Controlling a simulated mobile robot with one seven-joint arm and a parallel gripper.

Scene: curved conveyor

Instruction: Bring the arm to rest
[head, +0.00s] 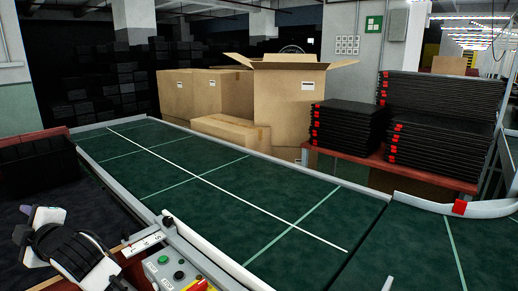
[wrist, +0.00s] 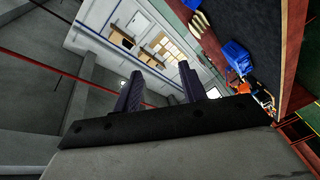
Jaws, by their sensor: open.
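My gripper (wrist: 160,82) shows in the wrist view, with two dark ridged fingers spread apart and nothing between them. It points at open space, with a far wall and windows beyond. In the head view, a white and black part of my arm (head: 68,246) shows at the lower left, beside the conveyor's near edge. The green conveyor belt (head: 215,190) runs across the head view and is bare, marked with white and pale lines.
A control panel with buttons (head: 178,268) stands at the belt's near edge. A black crate (head: 38,165) is at the left. Cardboard boxes (head: 285,105) and stacked black trays (head: 440,115) stand behind the belt. The wrist view shows a blue bin (wrist: 237,57) at the right.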

